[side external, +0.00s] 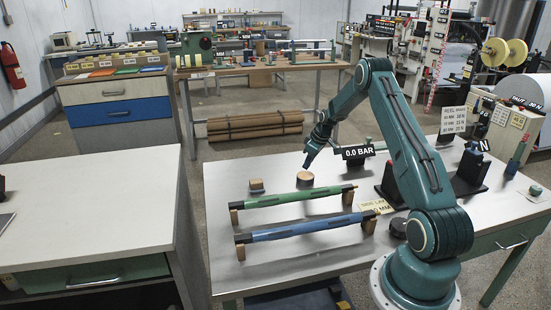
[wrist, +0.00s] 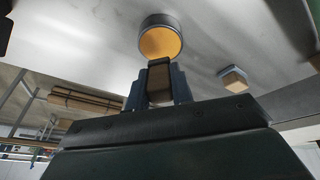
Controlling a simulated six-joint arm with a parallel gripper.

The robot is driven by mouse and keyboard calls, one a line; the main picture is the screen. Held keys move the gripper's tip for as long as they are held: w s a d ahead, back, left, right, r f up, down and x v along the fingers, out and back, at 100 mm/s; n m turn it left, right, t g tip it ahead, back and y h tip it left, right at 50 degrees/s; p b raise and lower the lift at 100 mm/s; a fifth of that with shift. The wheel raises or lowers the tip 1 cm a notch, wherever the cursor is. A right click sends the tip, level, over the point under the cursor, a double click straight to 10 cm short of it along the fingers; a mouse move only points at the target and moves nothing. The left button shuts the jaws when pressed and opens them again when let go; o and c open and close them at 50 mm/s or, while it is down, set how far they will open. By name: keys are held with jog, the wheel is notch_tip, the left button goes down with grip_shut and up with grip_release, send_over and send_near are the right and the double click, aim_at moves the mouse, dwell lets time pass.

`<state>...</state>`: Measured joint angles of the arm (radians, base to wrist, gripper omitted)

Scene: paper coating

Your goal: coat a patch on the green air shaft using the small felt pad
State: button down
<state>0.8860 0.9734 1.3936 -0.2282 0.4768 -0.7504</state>
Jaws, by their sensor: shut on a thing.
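My gripper (side external: 309,156) points down just above a round dish with a tan top (side external: 304,178) on the steel table. In the wrist view my gripper (wrist: 158,90) is shut on a small dark brown block (wrist: 159,76), which seems to be the small felt pad. The dish (wrist: 160,42) shows an amber face right beyond it; I cannot tell whether they touch. The green air shaft (side external: 290,198) lies level on two brown supports, in front of the dish. It does not show in the wrist view.
A blue shaft (side external: 308,228) lies parallel in front of the green one. A "0.0 BAR" sign (side external: 357,152) stands right of my gripper. The table's left front is clear.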

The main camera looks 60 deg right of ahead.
jog(key=shift+f, duration=1.15)
jog(key=shift+f, duration=0.55)
dwell(1.2)
jog(key=shift+r, duration=3.5)
jog(key=w+a+r, duration=0.1)
jog(key=w+a, duration=0.2)
jog(key=a, duration=0.3)
jog(key=w+a+r, duration=0.1)
jog(key=w+a, duration=0.2)
jog(key=a, duration=0.4)
jog(key=s+a+r, duration=0.2)
jog(key=a, duration=1.3)
jog(key=s+a+r, duration=0.2)
jog(key=a, duration=1.4)
jog(key=shift+s+r, duration=0.2)
jog(key=shift+r, duration=0.1)
